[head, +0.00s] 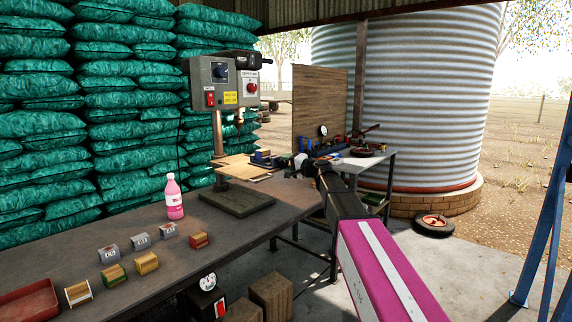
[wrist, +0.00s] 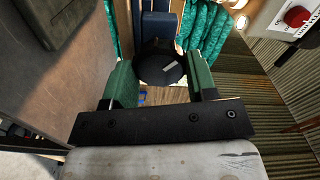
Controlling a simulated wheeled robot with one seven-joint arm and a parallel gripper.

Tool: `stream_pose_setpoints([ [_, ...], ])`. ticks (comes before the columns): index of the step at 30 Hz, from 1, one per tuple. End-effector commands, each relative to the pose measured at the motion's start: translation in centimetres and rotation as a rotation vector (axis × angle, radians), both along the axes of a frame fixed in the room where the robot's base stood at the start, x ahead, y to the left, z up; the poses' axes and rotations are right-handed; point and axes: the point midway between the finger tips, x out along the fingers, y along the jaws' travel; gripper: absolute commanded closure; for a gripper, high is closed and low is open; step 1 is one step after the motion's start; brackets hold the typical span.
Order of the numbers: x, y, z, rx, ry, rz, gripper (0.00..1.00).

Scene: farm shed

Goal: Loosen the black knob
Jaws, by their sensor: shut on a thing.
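The black knob (wrist: 160,70) is a round black disc with a short pale mark on its face, in the wrist view. My gripper (wrist: 165,74) has its two green fingers on either side of the knob, shut on it. A dark blue block (wrist: 158,28) stands behind the knob. In the head view my gripper (head: 298,170) is at the right end of the bench, beside the drill press table. The knob cannot be made out there behind my gripper.
The grey drill press (head: 222,84) has a red switch and a heavy base on the bench (head: 150,236). A side table with tools stands behind my gripper. Green sacks line the back.

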Motion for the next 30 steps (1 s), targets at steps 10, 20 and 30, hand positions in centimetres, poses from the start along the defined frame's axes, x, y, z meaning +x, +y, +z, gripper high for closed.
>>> stream_pose_setpoints([
  [10,-0.06,0.02,-0.07,-0.165,-0.209,0.001,0.78],
  [20,-0.06,0.02,-0.07,-0.165,-0.210,0.001,0.23],
  [30,-0.02,0.00,-0.02,-0.159,-0.204,0.000,0.23],
])
